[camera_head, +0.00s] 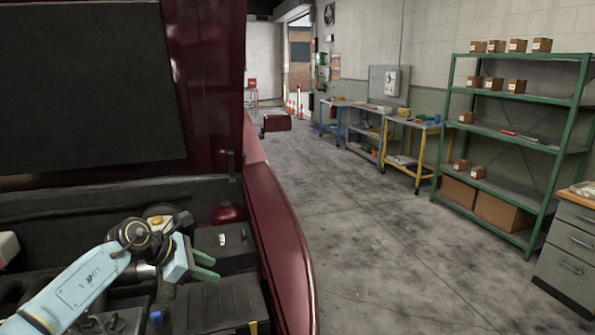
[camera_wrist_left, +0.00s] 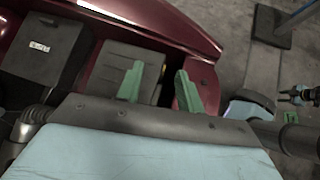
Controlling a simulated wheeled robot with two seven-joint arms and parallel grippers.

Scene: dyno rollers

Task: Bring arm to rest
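My left arm reaches in from the lower left of the head view, over the open engine bay (camera_head: 120,190) of a dark red car. My left gripper (camera_head: 211,266) has two green fingers, spread apart with nothing between them, above the dark boxes of the bay. In the left wrist view the same gripper (camera_wrist_left: 159,88) shows a clear gap between its fingers, with a ribbed dark cover behind. Part of what looks like my right arm shows small and dark at that view's right edge; its finger state is not clear.
The car's raised hood (camera_head: 85,85) stands at the left and its red fender (camera_head: 285,245) runs right of the gripper. A green shelf (camera_head: 515,135) with brown boxes, a drawer cabinet (camera_head: 572,250) and workbenches (camera_head: 410,125) line the right wall. The floor between is open.

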